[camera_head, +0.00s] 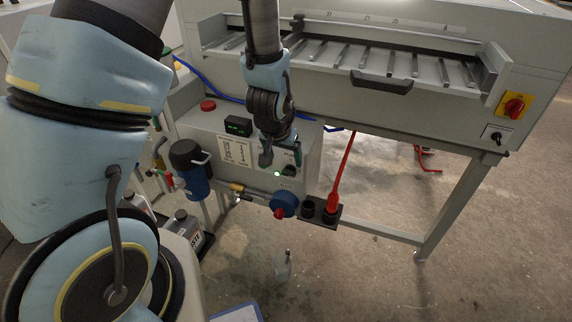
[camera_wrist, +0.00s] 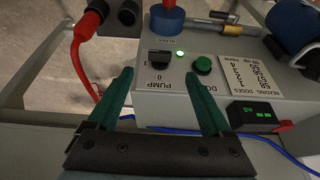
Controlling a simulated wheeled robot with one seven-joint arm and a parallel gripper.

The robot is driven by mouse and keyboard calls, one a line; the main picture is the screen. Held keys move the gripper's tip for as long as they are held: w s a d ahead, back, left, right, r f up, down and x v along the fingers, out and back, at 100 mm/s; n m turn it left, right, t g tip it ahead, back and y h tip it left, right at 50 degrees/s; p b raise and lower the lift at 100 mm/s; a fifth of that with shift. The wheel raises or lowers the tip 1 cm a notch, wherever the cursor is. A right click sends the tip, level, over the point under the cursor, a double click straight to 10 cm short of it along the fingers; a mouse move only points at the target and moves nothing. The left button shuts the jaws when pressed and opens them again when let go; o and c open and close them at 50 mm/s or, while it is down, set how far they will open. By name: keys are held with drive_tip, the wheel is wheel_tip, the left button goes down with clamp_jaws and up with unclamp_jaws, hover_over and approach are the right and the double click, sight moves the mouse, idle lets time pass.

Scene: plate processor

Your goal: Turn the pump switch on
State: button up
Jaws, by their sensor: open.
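The pump switch (camera_wrist: 160,59) is a black rotary knob on the grey control box (camera_wrist: 225,108), beside the printed word PUMP and a 0 mark. It also shows in the head view as a dark knob (camera_head: 289,170), close to my gripper. A small green lamp (camera_wrist: 180,53) glows beside it. My gripper (camera_wrist: 160,78) is open and empty. Its two green fingers point at the box face, with the knob lying between and just beyond the tips in the wrist view. In the head view my gripper (camera_head: 281,156) partly covers the panel. I cannot tell whether the fingers touch anything.
A green button (camera_wrist: 203,65) sits beside the lamp. A dose display (camera_wrist: 252,114) and a red button (camera_head: 208,105) are on the box. A blue-and-red valve (camera_head: 284,206) and a red hose plug (camera_head: 332,204) stand below. The plate machine (camera_head: 440,98) rises behind.

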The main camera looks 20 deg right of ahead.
drive_tip(key=shift+v, duration=1.05)
drive_tip(key=w+a+r+n+y+p, duration=0.1)
drive_tip(key=w+a+r+n+p, duration=0.25)
drive_tip(key=a+r, duration=0.7)
drive_tip(key=s+a+r+n+g+p, duration=0.1)
drive_tip(key=a+r, duration=0.3)
drive_tip(key=a, duration=0.4)
drive_tip(key=s+a+r+n+y+p, duration=0.1)
drive_tip(key=s+a+r+n, duration=0.2)
drive_tip(key=a, duration=0.6)
drive_tip(key=shift+s+a+r+g+y, duration=0.3)
drive_tip(key=shift+s+a+r+g, duration=0.1)
drive_tip(key=shift+r, duration=0.1)
